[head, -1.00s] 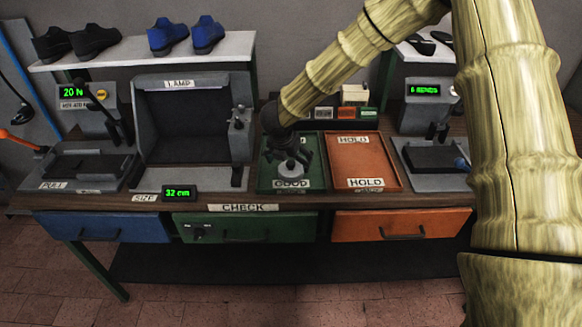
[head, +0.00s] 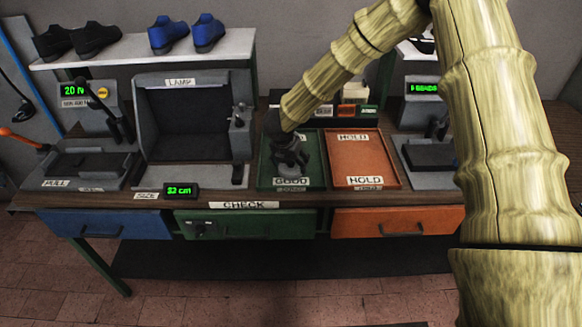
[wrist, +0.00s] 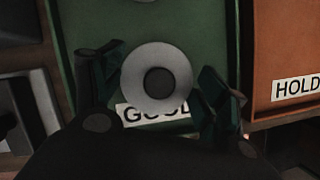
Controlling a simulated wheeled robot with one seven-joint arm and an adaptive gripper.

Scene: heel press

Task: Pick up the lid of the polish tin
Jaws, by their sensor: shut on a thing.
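The lid, a round grey disc with a dark round centre (wrist: 182,82), sits between the two fingers of my gripper (wrist: 157,88) in the wrist view. The fingers are shut on it, one on each side. In the head view my gripper (head: 290,160) hangs over the green GOOD tray (head: 265,172), and the lid is not clearly seen there. In the wrist view the disc partly covers the GOOD label (wrist: 130,116). A pale shape is cut off at the top edge of the wrist view; I cannot tell what it is.
The orange HOLD tray (head: 362,160) is right of the green tray. The grey LAMP booth (head: 190,115) stands close on the left. Small boxes (head: 355,93) stand behind the trays. Shoes (head: 190,33) sit on the shelf (head: 130,50). A grey machine (head: 425,155) is at the right.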

